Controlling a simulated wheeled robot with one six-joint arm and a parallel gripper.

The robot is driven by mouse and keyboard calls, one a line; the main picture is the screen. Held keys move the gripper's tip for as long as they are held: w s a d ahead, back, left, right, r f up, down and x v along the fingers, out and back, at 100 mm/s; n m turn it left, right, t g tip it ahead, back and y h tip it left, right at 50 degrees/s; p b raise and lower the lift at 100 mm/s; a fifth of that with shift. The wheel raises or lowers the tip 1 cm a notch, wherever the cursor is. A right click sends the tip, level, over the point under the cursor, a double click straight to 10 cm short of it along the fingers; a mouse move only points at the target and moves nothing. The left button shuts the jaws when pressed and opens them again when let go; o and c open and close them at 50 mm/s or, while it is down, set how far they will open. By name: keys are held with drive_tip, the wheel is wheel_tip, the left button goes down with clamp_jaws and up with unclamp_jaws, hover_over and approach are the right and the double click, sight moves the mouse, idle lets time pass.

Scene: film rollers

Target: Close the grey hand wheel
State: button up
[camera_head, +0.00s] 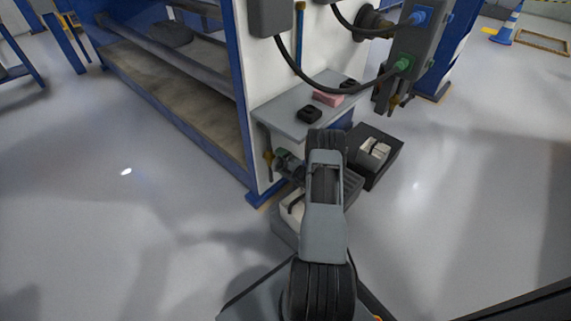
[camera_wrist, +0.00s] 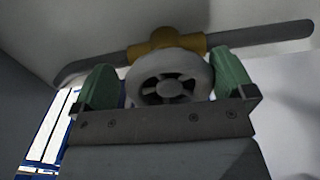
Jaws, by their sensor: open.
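The grey hand wheel (camera_wrist: 170,88) is in the middle of the wrist view, a round wheel with spokes and a hub. Behind it is a brass valve body (camera_wrist: 166,45) on a grey pipe (camera_wrist: 265,36). My gripper (camera_wrist: 165,78) is open, with one green finger to the left of the wheel and one to the right. The right finger appears very close to the rim; I cannot tell whether it touches. In the head view my gripper (camera_head: 290,164) is low beside the white panel, under the shelf. The wheel cannot be made out there.
A grey shelf (camera_head: 285,118) with dark blocks (camera_head: 309,114) and a pink block (camera_head: 327,98) juts out above my gripper. A dark bin (camera_head: 385,176) stands to the right on the floor. Cables hang above the shelf. The floor at left and right is clear.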

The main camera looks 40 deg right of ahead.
drive_tip(key=s+a+r+p, duration=0.6)
drive_tip(key=s+r+p, duration=0.1)
drive_tip(key=s+r, duration=0.5)
drive_tip(key=shift+s+r, duration=0.15)
drive_tip(key=shift+s, duration=0.15)
